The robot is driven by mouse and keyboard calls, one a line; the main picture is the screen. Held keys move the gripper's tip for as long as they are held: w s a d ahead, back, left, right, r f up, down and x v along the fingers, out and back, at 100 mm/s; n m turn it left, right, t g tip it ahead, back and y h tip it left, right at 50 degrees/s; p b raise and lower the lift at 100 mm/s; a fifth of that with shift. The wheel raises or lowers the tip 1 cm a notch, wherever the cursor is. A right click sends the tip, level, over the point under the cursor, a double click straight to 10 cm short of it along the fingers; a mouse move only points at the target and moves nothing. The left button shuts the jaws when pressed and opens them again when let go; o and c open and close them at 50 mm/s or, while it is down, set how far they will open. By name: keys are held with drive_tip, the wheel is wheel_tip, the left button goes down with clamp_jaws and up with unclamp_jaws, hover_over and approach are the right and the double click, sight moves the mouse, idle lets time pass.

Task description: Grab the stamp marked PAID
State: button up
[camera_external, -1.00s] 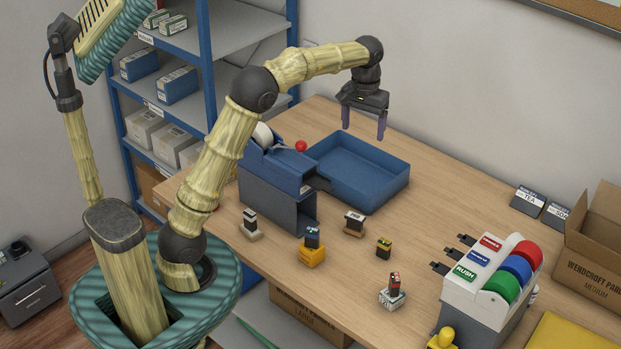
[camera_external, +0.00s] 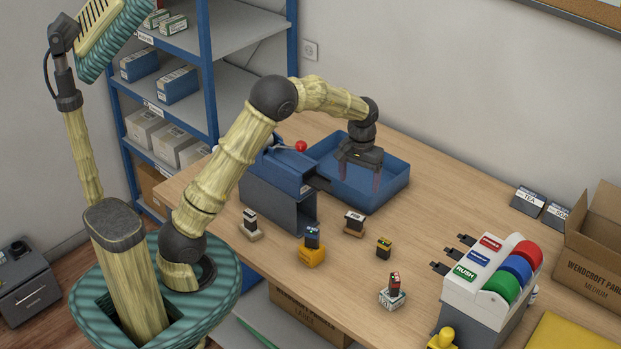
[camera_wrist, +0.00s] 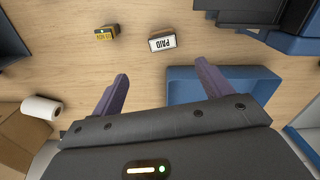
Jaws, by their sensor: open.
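The stamp marked PAID shows in the wrist view (camera_wrist: 163,42) with its white label toward the camera, just beyond the gap between my fingertips. My gripper (camera_external: 359,178) is open and empty, pointing down over the tray, above and behind the stamp. Its two purple fingers also show in the wrist view (camera_wrist: 163,74), apart, with nothing between them.
A yellow-labelled stamp (camera_external: 384,248) stands to the right of it. Other stamps stand nearby: one on an orange base (camera_external: 312,256), one at left (camera_external: 250,228), one at front (camera_external: 393,296). The blue tray (camera_external: 392,192) and a blue-grey dispenser (camera_external: 270,195) stand behind.

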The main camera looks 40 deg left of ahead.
sight(355, 217)
wheel_tip(355, 217, down, 12)
drive_tip(key=shift+f+p, duration=0.1)
drive_tip(key=shift+p, duration=0.9)
drive_tip(key=shift+s+a+f+p, duration=0.1)
drive_tip(key=shift+a+f+p, duration=0.05)
drive_tip(key=shift+f+p, duration=0.4)
drive_tip(key=shift+a+f+p, duration=0.15)
drive_tip(key=shift+f+p, duration=0.25)
drive_tip(key=shift+f, duration=1.6)
drive_tip(key=c, duration=1.1)
drive_tip(key=shift+o, duration=0.2)
